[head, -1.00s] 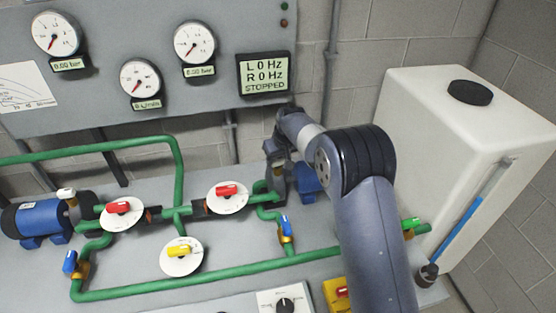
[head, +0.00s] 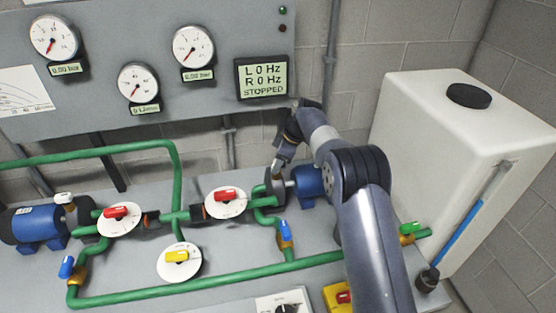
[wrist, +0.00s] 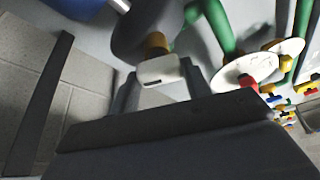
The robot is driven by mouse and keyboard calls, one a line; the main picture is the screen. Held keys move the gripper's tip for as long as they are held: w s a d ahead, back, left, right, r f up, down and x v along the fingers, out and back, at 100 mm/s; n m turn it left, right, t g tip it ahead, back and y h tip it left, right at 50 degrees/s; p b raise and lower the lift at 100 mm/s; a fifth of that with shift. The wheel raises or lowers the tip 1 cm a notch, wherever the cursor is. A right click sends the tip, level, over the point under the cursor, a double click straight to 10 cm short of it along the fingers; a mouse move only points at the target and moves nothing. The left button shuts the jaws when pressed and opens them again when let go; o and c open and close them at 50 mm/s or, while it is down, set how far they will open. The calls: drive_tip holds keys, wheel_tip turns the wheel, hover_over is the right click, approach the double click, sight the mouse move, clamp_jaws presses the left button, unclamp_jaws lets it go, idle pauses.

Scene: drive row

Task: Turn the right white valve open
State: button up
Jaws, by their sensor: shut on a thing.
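The right white valve has a white handle (wrist: 160,71) on a brass stem, close in front of me in the wrist view. My gripper (wrist: 163,85) is shut on this handle, with a finger on either side of it. In the head view my gripper (head: 279,164) reaches down at the right pump, left of its blue motor (head: 310,181). I cannot make out the white handle there. The handle's exact angle is hard to judge.
Green pipes (head: 180,295) carry red, yellow, blue and green handles. Another white valve (head: 64,198) sits by the left pump (head: 37,225). A white tank (head: 440,130) stands at the right. The gauge panel (head: 110,95) is behind; its display (head: 263,78) reads STOPPED.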

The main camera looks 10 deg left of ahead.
drive_tip(key=n+g+p, duration=0.1)
drive_tip(key=n+p, duration=0.1)
drive_tip(key=n, duration=0.1)
drive_tip(key=shift+w+r, duration=0.1)
drive_tip(key=shift+r, duration=0.05)
drive_tip(key=shift+n+g+p, duration=0.4)
drive_tip(key=shift+n+p, duration=0.3)
drive_tip(key=shift+p, duration=0.05)
drive_tip(key=shift+h, duration=0.3)
drive_tip(key=o, duration=1)
drive_tip(key=p+v, duration=0.6)
drive_tip(key=v, duration=0.4)
drive_tip(key=shift+d+r, duration=0.15)
drive_tip(key=shift+r, duration=0.1)
